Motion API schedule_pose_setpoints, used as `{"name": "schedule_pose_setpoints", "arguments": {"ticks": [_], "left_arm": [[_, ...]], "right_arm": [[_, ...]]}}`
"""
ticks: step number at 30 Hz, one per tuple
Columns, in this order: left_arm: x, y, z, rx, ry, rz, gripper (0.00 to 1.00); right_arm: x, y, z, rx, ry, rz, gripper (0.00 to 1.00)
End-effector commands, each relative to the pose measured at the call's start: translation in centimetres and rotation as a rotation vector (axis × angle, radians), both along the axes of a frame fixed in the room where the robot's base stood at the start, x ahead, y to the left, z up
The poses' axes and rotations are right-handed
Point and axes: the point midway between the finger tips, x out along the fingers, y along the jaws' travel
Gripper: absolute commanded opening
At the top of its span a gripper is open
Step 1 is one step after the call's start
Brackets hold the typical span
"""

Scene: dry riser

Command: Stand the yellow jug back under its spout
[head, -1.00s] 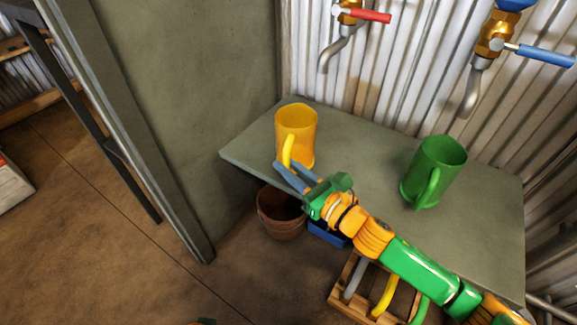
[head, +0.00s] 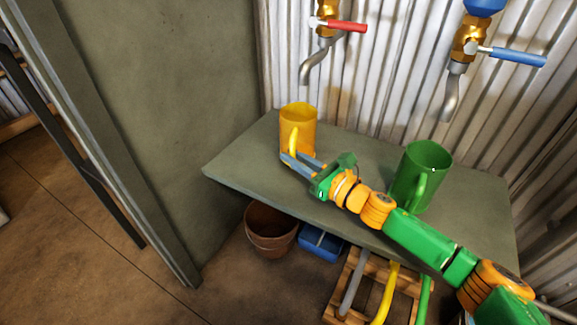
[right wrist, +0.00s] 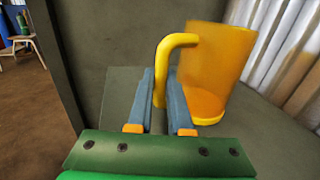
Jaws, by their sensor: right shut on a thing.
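The yellow jug (head: 303,124) stands upright at the left end of the grey-green shelf (head: 345,198). It also shows in the right wrist view (right wrist: 212,72), with its handle toward me. My right gripper (head: 299,160) is shut on the lower part of the jug's handle; in the right wrist view its fingers (right wrist: 161,90) lie on either side of the handle. The spout with the red lever (head: 314,62) is on the wall above, slightly right of the jug. My left gripper is not in view.
A green jug (head: 420,175) stands right of my forearm, below the blue-lever spout (head: 453,95). Under the shelf are a clay pot (head: 270,232), a blue box (head: 322,242) and a wooden crate (head: 345,290). A grey wall (head: 165,100) bounds the left.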

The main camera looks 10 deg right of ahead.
Motion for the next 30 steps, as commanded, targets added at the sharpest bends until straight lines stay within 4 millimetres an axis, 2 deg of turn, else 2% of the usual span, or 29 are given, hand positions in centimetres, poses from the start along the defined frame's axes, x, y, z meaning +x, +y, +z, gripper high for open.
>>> {"name": "schedule_pose_setpoints", "arguments": {"ticks": [13, 30], "left_arm": [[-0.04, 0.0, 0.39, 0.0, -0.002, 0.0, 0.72], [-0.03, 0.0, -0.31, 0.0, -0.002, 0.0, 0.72]], "right_arm": [[0.49, -0.39, 0.08, 0.0, -0.001, 0.0, 0.0], [0.47, -0.39, -0.85, 0.0, 0.002, 0.0, 0.0]]}}
